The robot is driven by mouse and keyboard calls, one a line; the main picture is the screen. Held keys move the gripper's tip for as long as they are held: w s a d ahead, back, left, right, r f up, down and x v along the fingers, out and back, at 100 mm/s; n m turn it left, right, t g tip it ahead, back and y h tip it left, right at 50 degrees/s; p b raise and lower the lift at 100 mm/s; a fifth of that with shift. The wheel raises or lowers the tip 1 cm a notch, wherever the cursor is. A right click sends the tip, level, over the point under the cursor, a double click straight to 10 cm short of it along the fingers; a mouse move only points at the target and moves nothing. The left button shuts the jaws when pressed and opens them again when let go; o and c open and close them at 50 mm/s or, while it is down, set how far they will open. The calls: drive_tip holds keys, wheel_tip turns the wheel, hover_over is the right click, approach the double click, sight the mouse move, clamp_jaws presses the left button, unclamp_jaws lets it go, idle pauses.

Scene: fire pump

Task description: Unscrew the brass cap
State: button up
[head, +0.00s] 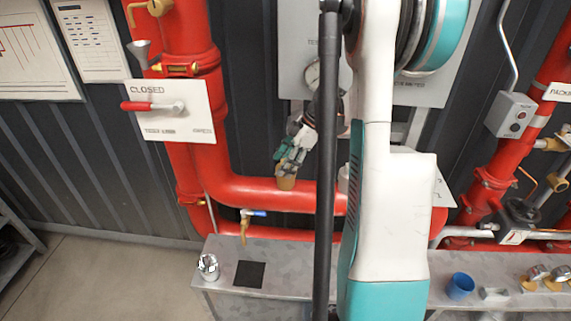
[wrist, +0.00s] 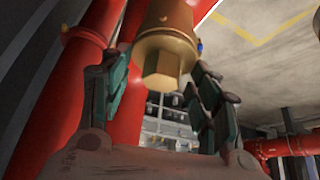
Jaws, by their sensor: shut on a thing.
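The brass cap (wrist: 165,42) fills the top middle of the wrist view, with a round flange and a smaller hexagonal end facing the camera. In the head view the brass cap (head: 286,183) is a small tan shape just in front of the horizontal red pipe (head: 265,193). In the head view my gripper (head: 288,167) reaches to the cap from above. The exact contact between pads and cap is partly hidden.
A grey bench (head: 220,245) runs below the pipe, with a metal cup (head: 208,266), a black square mat (head: 250,274) and a blue cup (head: 460,286). A blue-handled tap (head: 247,222) hangs below the pipe. A red-handled lever (head: 150,106) is at left. My arm hides the middle.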

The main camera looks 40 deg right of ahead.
drive_tip(key=shift+s+d+f+n+g, duration=0.15)
drive_tip(key=shift+n+g, duration=0.15)
drive_tip(key=shift+n, duration=0.2)
drive_tip(key=shift+n+g+y, duration=0.4)
drive_tip(key=shift+n, duration=0.5)
drive_tip(key=shift+r+p, duration=1.6)
drive_tip(key=shift+r, duration=1.55)
drive_tip(key=shift+f, duration=0.1)
